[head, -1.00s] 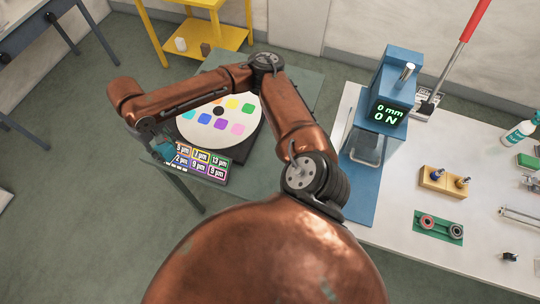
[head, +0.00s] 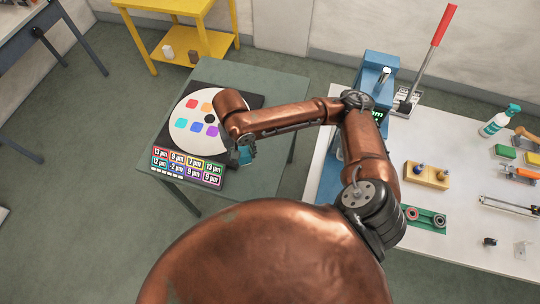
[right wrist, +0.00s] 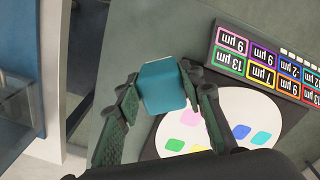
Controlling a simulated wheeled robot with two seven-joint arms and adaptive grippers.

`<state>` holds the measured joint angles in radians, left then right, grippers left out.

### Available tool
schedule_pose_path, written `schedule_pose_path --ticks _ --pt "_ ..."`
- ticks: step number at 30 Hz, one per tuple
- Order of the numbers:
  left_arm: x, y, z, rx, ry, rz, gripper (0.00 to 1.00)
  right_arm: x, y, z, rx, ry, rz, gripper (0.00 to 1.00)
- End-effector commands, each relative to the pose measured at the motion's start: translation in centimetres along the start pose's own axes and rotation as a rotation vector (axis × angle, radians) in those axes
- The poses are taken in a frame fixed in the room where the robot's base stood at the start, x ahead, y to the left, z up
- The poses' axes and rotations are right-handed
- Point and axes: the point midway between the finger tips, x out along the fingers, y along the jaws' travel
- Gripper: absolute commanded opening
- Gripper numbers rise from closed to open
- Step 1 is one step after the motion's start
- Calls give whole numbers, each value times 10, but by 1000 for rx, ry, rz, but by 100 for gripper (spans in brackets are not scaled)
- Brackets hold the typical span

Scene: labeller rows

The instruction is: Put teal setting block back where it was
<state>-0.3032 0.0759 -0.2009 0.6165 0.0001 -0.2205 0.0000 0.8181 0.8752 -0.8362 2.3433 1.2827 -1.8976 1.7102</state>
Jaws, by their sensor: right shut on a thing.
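The teal setting block (right wrist: 163,90) is between the fingers of my right gripper (right wrist: 158,80), which is shut on it. In the head view the gripper (head: 242,147) is small and partly hidden by its own arm. A bit of the teal block (head: 246,157) shows below it. The block is held over the green table (head: 267,92), to the right of the white disc with coloured patches (head: 183,131). Whether it touches the table cannot be told. My left gripper is out of view.
A panel of coloured µm labels (head: 187,167) lies at the disc's near edge. To the right, a white bench (head: 420,258) carries a blue press (head: 381,68), a yellow block with pegs (head: 427,175) and a green bearing holder (head: 425,217). The green table's far right is clear.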

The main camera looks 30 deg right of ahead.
Motion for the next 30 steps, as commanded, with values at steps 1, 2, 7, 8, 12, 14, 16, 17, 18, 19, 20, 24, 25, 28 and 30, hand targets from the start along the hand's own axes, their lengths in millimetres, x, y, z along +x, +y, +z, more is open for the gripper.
schedule_pose_path --ticks 1,2,7,8,12,14,16,17,18,19,20,24,25,28,30 --pt "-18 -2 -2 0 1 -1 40 -11 -2 21 41 -4 -8 13" --pt "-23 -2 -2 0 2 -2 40 -12 -2 30 70 -3 -10 13" --pt "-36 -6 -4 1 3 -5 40 -16 -3 61 188 -1 -28 13" --pt "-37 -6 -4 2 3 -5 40 -16 -2 63 199 -2 -29 13" --pt "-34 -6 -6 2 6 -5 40 -4 12 51 223 -1 -28 13" --pt "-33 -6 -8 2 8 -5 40 3 21 40 223 -2 -28 13" --pt "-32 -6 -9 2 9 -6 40 11 32 28 222 -1 -27 13" --pt "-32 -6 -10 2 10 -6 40 15 37 22 223 -1 -26 13" --pt "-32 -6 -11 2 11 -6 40 19 43 15 222 0 -28 13" --pt "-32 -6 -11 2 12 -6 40 22 48 10 222 -1 -27 13" --pt "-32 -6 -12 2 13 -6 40 25 52 4 221 -1 -27 13" --pt "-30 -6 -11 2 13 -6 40 50 67 -13 218 -3 -28 13" --pt "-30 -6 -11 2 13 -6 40 56 69 -16 217 -3 -28 13" --pt "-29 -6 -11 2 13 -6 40 69 75 -25 216 -2 -29 13" --pt "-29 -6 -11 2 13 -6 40 75 78 -29 214 -2 -31 13"
